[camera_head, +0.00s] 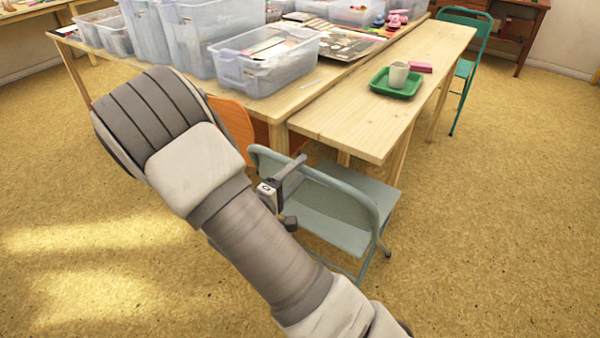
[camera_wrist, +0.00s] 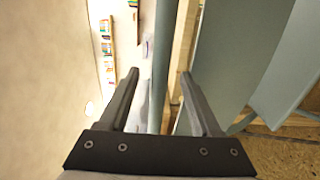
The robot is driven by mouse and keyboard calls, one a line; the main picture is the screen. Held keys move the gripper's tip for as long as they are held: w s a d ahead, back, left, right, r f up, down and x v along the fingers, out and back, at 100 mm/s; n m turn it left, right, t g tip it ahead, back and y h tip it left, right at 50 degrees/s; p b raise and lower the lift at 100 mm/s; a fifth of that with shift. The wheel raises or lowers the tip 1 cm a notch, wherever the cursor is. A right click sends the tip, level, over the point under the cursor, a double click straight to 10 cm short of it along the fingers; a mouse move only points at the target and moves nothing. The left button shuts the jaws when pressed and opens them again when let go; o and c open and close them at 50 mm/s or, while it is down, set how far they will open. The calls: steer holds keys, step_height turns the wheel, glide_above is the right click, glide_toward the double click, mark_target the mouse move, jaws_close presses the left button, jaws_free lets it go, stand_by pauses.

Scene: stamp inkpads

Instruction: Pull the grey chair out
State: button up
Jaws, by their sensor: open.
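The grey chair (camera_head: 345,212) is a grey-green metal chair at the near end of the wooden table, its seat partly under the tabletop. Its curved back rail runs along its near left side. My gripper (camera_head: 296,196) is at this rail, partly hidden behind my arm in the head view. In the wrist view my gripper (camera_wrist: 160,72) is open. A grey-green bar of the chair (camera_wrist: 161,60) passes between the two fingers, with a gap visible on the left side. Contact with the right finger is unclear. Broader chair panels (camera_wrist: 232,50) fill the right side.
An orange chair (camera_head: 236,128) is close to my arm. A teal chair (camera_head: 466,68) stands far right. Floor at right and left is clear.

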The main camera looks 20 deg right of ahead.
steer(key=shift+x, duration=1.15)
steer(key=shift+a, duration=0.1)
jaws_close()
stand_by(0.5)
